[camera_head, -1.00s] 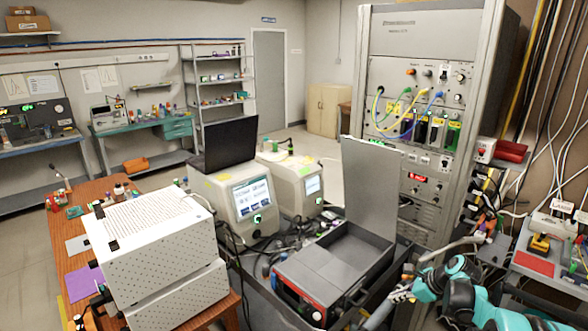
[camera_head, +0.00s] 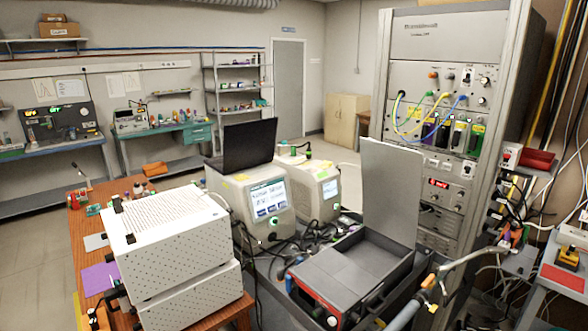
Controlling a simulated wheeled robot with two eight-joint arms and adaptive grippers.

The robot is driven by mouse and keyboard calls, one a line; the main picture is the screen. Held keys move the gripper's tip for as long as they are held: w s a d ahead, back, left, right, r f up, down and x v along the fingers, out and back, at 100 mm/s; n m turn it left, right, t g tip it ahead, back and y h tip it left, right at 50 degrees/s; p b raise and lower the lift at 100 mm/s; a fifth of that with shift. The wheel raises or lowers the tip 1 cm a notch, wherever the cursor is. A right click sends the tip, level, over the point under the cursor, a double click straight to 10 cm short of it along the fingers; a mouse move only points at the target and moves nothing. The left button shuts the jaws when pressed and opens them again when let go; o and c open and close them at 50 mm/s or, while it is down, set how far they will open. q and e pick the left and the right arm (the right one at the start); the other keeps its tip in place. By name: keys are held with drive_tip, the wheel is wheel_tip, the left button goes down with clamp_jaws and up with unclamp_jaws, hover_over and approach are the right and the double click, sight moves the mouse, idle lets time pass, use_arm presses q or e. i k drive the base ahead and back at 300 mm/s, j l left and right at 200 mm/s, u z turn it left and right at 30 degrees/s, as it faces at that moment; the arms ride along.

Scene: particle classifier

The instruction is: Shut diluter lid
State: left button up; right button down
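The diluter (camera_head: 335,295) is a dark grey box with a red-and-blue trimmed front, low in the middle of the head view. Its flat grey lid (camera_head: 390,195) stands upright at the back right edge, so the lid is open. The hollow grey inside of the box shows and looks empty. Neither of my grippers is in view, and nothing of mine touches the lid.
A white perforated box (camera_head: 170,240) stands on the wooden table to the left. Two instruments with screens (camera_head: 265,200) and a black laptop (camera_head: 248,145) are behind. A tall equipment rack (camera_head: 440,120) rises behind the lid. A hose with orange fittings (camera_head: 430,281) runs right of the diluter.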

sight(391, 175)
drive_tip(key=l+u, duration=0.15)
drive_tip(key=u, duration=0.35)
drive_tip(key=l+u, duration=0.35)
drive_tip(key=l, duration=0.5)
drive_tip(key=l+u, duration=0.35)
drive_tip(key=l, duration=0.5)
